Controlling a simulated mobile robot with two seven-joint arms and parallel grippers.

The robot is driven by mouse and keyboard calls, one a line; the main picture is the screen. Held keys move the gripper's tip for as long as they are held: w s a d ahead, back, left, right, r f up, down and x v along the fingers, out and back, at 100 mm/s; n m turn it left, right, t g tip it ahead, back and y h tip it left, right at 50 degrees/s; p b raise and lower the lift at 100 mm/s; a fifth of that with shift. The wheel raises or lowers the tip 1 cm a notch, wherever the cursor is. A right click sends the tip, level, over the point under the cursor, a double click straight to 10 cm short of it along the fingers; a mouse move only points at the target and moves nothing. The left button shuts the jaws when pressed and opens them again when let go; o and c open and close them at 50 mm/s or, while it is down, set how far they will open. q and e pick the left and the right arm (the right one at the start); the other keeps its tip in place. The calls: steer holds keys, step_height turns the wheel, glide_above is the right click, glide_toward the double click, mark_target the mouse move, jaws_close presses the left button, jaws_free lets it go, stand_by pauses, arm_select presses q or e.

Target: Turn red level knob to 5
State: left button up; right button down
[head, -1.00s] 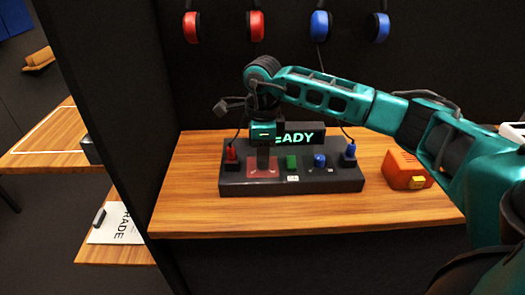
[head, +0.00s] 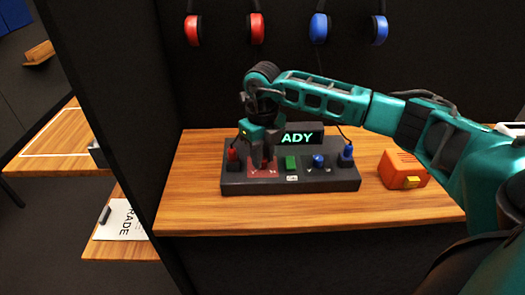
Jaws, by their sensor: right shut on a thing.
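The dark control panel (head: 290,184) stands on the wooden shelf. The red level plate (head: 262,173) is at its left part. My right gripper (head: 264,163) points down over this plate and is shut on the red level knob, which is mostly hidden between the fingers. The knob's setting cannot be read. My left gripper is not in view.
A red plug (head: 232,156) stands close left of my right gripper. A green button (head: 291,163), a blue knob (head: 319,160) and a blue plug (head: 347,153) are to the right. An orange box (head: 402,170) sits farther right. Headphones (head: 256,28) hang above.

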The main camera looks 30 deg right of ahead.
steer(key=m+p, duration=0.2)
steer(key=m, duration=0.4)
steer(key=shift+m+p, duration=0.75)
steer(key=shift+m, duration=1.45)
steer(key=c, duration=0.9)
jaws_free()
steer(key=shift+r, duration=0.1)
